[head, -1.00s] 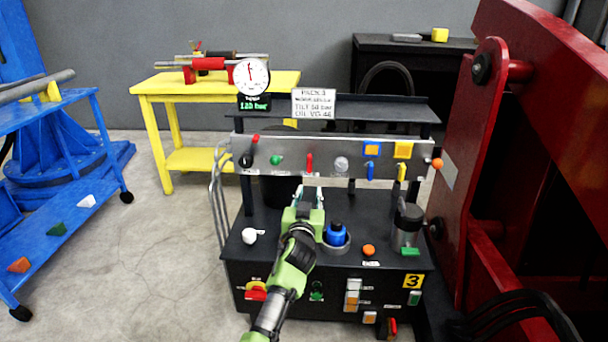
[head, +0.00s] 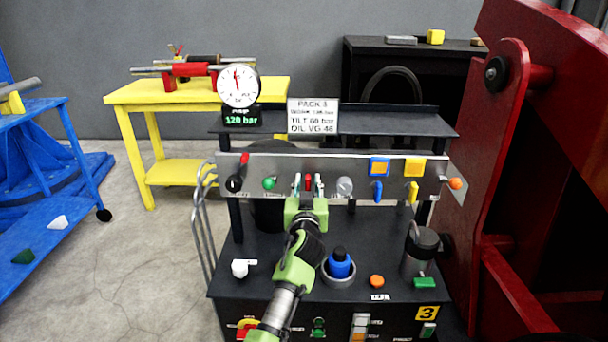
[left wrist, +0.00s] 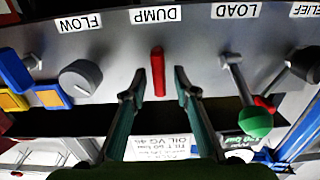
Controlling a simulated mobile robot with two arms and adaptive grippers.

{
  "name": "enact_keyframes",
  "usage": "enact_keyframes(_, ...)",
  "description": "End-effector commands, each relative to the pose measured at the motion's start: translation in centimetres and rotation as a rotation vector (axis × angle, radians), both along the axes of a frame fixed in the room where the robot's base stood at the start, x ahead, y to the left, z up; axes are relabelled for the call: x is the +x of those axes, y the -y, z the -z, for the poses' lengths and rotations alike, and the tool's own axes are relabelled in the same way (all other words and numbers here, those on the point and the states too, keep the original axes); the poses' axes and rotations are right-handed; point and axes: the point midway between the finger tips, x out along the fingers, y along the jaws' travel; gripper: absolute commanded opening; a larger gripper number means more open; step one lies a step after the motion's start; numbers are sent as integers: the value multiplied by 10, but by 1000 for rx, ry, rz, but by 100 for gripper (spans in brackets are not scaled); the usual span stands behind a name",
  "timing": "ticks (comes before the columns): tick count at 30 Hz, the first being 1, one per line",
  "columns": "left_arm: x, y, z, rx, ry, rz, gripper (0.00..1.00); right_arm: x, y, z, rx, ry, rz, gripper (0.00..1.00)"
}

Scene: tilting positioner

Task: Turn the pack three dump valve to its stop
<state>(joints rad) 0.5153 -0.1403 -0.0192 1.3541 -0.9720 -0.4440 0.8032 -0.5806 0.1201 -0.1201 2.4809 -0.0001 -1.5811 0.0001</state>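The dump valve's red lever (left wrist: 158,72) stands under the DUMP label (left wrist: 155,14) on the silver panel in the left wrist view. In the head view the red lever (head: 308,182) shows on the panel just beyond my left gripper (head: 308,184). My left gripper (left wrist: 158,88) is open, with one finger on each side of the lever. A gap shows between each finger and the lever. The pressure gauge (head: 238,86) above the panel has a readout of 120 bar. My right gripper is not in view.
The LOAD lever with its green knob (left wrist: 256,122) and the grey FLOW knob (left wrist: 80,78) flank the dump lever. Blue (head: 377,190) and yellow (head: 413,192) handles are farther right. The PACK 3 sign (head: 313,115) stands above. A red frame (head: 500,150) rises at right.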

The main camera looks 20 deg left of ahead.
Motion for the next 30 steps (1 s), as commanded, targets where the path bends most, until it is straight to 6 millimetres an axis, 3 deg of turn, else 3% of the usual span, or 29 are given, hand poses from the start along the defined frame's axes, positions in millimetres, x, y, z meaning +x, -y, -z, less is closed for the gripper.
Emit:
enact_keyframes(12, 0, 3, 0, 0, 0, -1, 27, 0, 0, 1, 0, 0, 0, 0)
enact_keyframes(15, 0, 3, 0, 0, 0, -1, 1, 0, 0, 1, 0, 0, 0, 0)
enact_keyframes(16, 0, 3, 0, 0, 0, -1, 0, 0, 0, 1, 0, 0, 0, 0)
enact_keyframes(30, 0, 4, 0, 60, -17, 0, 0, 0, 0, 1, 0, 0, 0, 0)
